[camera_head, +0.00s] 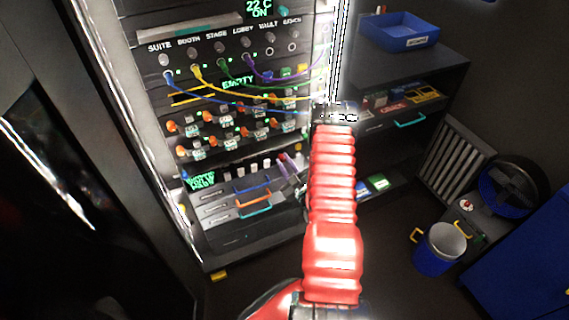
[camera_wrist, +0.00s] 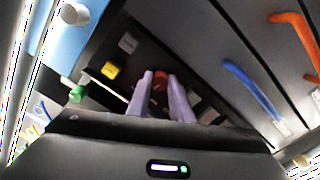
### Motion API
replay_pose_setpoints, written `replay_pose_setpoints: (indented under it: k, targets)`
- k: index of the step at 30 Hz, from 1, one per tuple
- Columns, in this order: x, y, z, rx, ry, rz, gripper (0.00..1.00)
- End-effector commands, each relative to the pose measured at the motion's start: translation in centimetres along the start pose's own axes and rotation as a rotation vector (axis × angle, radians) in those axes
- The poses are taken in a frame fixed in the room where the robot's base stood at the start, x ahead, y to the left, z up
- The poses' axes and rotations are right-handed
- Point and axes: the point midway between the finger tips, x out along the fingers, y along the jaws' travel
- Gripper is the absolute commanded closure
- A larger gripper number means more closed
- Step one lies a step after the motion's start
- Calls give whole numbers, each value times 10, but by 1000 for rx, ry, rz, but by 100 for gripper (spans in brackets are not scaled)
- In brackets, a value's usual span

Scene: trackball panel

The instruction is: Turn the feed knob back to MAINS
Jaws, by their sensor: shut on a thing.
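My gripper (camera_wrist: 160,80) has its two pale purple fingers on either side of a small red knob (camera_wrist: 160,77) in the wrist view, and is shut on it. The fingers hide part of the knob, and no MAINS label or pointer can be read, so its setting cannot be told. In the head view my gripper (camera_head: 288,168) is at the lower part of the rack panel, partly behind my red arm.
Beside the red knob are a yellow knob (camera_wrist: 111,70), a green knob (camera_wrist: 77,94) and a grey knob (camera_wrist: 127,43). Drawers with a blue handle (camera_wrist: 250,88) and an orange handle (camera_wrist: 296,38) are close by. Coloured cables (camera_head: 215,82) hang above.

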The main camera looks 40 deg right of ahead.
Motion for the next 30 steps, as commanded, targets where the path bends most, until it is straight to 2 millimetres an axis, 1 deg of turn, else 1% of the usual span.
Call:
replay_pose_setpoints:
  k: [18,24,30]
  targets:
    - [0,-3,-1,-561,3,-7,100]
    - [-1,-4,-1,-686,3,-8,100]
    - [-1,-4,0,-753,4,-10,100]
